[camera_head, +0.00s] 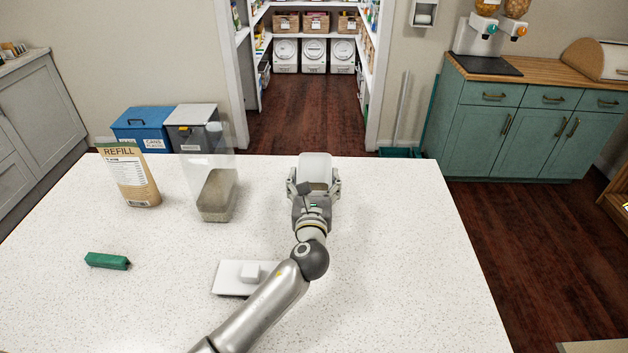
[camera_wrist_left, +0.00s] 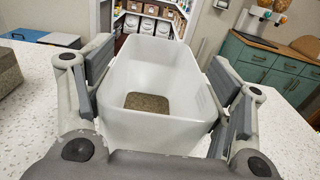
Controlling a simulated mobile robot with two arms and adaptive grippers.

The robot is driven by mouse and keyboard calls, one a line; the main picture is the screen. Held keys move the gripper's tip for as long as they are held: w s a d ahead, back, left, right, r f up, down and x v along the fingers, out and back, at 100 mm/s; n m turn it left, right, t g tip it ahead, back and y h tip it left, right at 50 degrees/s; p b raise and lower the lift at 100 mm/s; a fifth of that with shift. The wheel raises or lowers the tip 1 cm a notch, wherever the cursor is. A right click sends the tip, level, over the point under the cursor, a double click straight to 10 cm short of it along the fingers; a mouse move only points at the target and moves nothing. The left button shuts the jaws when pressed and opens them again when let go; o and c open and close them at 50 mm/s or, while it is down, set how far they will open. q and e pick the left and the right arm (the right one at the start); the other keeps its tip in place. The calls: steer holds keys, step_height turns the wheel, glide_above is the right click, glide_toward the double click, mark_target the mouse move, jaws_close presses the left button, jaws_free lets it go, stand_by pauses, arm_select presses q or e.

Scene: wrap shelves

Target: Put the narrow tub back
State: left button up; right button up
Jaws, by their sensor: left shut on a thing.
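My left gripper (camera_head: 315,185) is shut on a narrow white tub (camera_head: 316,164), with a finger on each side of it, near the far edge of the counter. In the left wrist view the tub (camera_wrist_left: 160,72) is open at the top, with a small patch of brown grainy contents (camera_wrist_left: 148,102) low inside. I cannot tell whether the tub touches the counter. A white lid with a square knob (camera_head: 231,280) lies on the counter, partly behind my left arm. My right gripper is not in view.
A clear container part-filled with grain (camera_head: 216,195) and a REFILL bag (camera_head: 131,178) stand left of the tub. A green bar-shaped item (camera_head: 107,261) lies at the left. Beyond the counter (camera_head: 420,270), a doorway leads to pantry shelves (camera_head: 312,37) with baskets and white bins.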

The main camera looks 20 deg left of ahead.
arm_select(q)
steer(key=shift+f, duration=0.15)
steer(key=o, duration=1.5)
steer(key=shift+o, duration=0.5)
steer(key=shift+s+d+r, duration=0.1)
steer(key=shift+s+r, duration=0.1)
steer(key=shift+s, duration=0.1)
steer(key=p+v, duration=0.3)
steer(key=v, duration=0.8)
steer(key=shift+s, duration=0.25)
